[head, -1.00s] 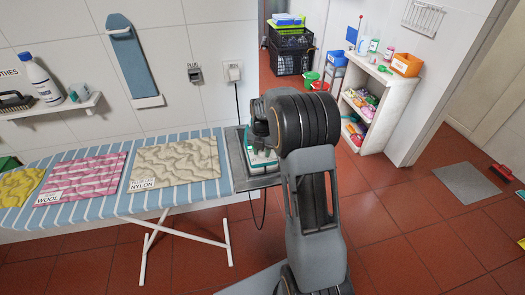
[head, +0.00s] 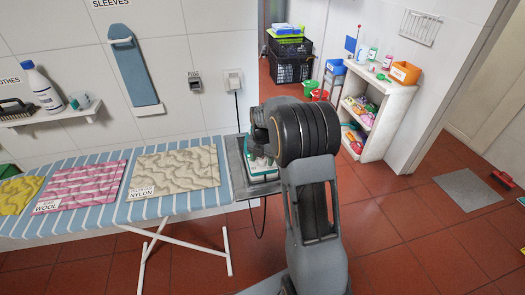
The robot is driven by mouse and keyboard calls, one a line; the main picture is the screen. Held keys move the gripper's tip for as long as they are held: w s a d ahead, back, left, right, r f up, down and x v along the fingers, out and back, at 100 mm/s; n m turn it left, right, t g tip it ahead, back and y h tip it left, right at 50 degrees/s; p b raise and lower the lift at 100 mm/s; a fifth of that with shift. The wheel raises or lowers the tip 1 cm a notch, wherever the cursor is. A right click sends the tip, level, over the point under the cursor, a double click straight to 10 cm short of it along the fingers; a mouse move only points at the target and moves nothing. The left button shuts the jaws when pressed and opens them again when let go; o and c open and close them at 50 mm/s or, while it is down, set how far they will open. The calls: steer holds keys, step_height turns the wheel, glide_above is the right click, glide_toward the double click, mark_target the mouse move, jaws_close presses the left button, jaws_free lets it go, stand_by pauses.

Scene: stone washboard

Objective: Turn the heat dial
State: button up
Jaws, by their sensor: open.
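A white and teal iron (head: 263,168) stands on a grey metal rest (head: 238,172) at the right end of the ironing board (head: 180,205). My arm covers its upper and right parts, and I cannot make out its heat dial. My gripper (head: 261,148) is at the top of the iron, largely hidden by my own arm. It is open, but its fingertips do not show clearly. I cannot tell whether it touches the iron.
Yellow, pink WOOL (head: 85,188) and beige NYLON (head: 175,170) cloths lie on the board. A wall socket (head: 233,80) with a cord is behind the iron. A white shelf unit (head: 388,105) and black crates (head: 290,62) stand behind. The red floor at right is largely clear.

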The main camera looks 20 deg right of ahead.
mark_target(262, 159)
step_height(262, 159, up, 14)
steer(key=shift+f, duration=0.2)
stand_by(0.7)
